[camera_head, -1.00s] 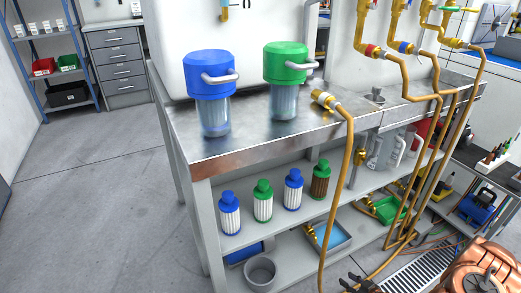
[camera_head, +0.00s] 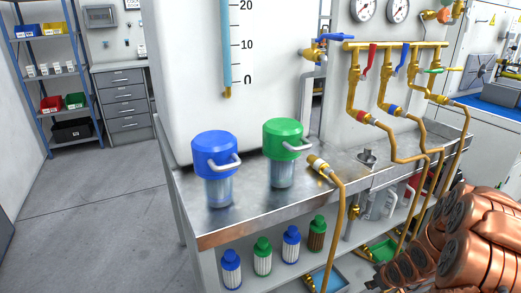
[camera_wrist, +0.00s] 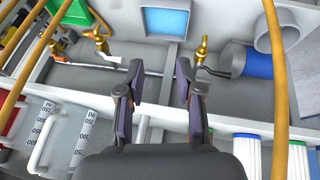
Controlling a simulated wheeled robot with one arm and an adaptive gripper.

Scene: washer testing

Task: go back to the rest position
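My gripper (camera_wrist: 160,82) shows in the wrist view with its two dark fingers apart and nothing between them. It is over the side of the workbench, with shelf items beyond the fingertips. In the head view my copper-coloured arm fills the lower right corner, in front of the bench's right part. The gripper's fingers are not clearly visible there.
A metal bench (camera_head: 240,222) carries a blue-capped housing (camera_head: 216,165) and a green-capped housing (camera_head: 284,150). Several cartridges stand on the shelf below. Brass hoses (camera_head: 336,225) hang down the bench's front near my arm. The floor (camera_head: 95,215) at left is clear.

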